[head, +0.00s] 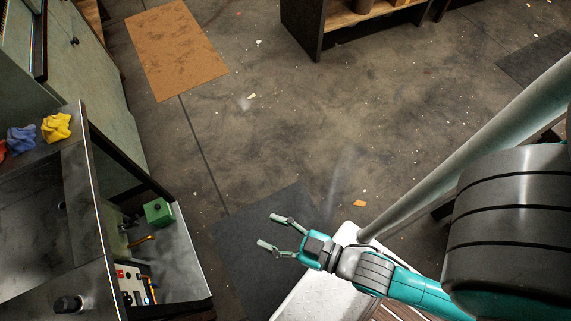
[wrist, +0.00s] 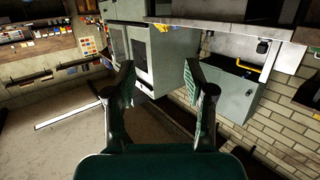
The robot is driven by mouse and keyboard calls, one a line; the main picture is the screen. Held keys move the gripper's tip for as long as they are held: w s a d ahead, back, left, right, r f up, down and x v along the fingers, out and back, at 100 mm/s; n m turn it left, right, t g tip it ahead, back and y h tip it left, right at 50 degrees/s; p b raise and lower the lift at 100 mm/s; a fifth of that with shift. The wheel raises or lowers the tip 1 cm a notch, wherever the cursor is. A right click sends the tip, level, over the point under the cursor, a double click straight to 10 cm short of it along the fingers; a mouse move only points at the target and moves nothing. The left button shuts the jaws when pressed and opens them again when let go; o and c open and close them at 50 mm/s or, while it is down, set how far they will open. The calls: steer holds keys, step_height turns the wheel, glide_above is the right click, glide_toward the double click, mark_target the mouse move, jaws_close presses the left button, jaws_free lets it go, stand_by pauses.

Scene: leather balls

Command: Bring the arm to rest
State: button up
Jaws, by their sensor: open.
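My gripper (head: 268,232) is teal and grey and shows in the lower middle of the head view. Its two fingers are spread apart with nothing between them, over the floor and dark mat. It points left, towards the workbench, and is clear of it. In the wrist view my gripper (wrist: 158,75) also shows open and empty, with grey-green cabinets beyond the fingertips. My arm reaches in from the lower right of the head view.
A dark workbench (head: 40,185) at left holds yellow (head: 56,127) and blue (head: 22,138) crumpled pieces. A green box (head: 159,212) sits on a lower shelf. An orange-brown mat (head: 177,50) and a wooden shelf unit (head: 305,28) are farther back. The middle floor is mostly clear, with small scraps.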

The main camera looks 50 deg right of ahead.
steer(key=s+d+r+m+h, duration=0.3)
steer(key=s+d, duration=0.3)
steer(key=s, duration=0.4)
steer(key=shift+r+h, duration=0.3)
steer(key=shift+h, duration=0.2)
steer(key=shift+o, duration=0.6)
steer(key=shift+d, duration=0.1)
